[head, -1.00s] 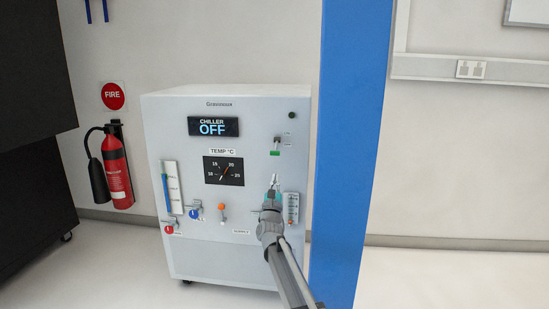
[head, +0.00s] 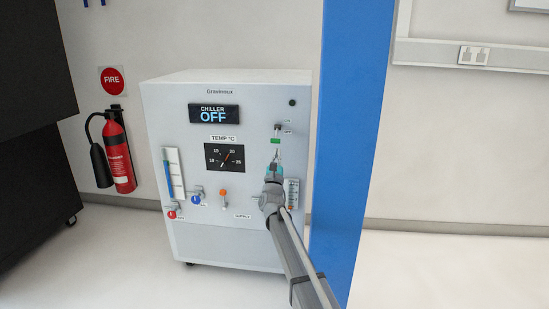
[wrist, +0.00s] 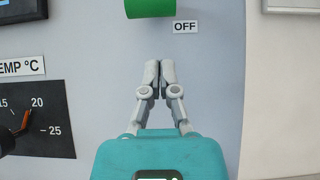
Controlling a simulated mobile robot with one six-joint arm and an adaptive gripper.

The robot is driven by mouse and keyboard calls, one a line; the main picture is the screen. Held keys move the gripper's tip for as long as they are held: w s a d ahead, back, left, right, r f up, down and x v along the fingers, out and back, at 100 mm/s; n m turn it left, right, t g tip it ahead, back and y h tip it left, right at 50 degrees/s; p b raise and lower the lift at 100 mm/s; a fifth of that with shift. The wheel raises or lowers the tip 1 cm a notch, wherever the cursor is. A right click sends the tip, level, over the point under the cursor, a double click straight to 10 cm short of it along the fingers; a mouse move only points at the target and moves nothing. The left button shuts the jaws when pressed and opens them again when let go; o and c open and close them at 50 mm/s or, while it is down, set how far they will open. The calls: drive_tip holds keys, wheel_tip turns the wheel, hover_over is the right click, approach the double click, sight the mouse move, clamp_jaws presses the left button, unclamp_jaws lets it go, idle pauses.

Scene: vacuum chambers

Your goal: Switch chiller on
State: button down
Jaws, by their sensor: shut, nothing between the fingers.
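The white chiller cabinet (head: 205,240) stands against the wall, and its display (head: 213,114) reads "CHILLER OFF". A small switch with a green end (head: 275,141) is at the upper right of its front panel. In the wrist view the green part (wrist: 150,8) is at the top edge, beside an "OFF" label (wrist: 186,27); the rest of the switch is cut off. My gripper (head: 276,153) is in front of the panel, just below the green part. In the wrist view my gripper (wrist: 160,65) is shut and empty, with its fingertips apart from the green part.
A temperature dial (head: 225,157) is left of my gripper. Coloured valves, including an orange-topped one (head: 223,195), sit lower on the panel. A blue post (head: 345,150) stands close on the right. A fire extinguisher (head: 118,155) hangs at the left.

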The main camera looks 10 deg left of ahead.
sight(278, 141)
drive_tip(key=p+x, duration=0.3)
drive_tip(key=x, duration=0.2)
drive_tip(key=shift+s+r, duration=0.15)
drive_tip(key=shift+s, duration=0.9)
drive_tip(key=shift+s+r, duration=0.15)
drive_tip(key=shift+s, duration=0.85)
drive_tip(key=shift+a, duration=0.15)
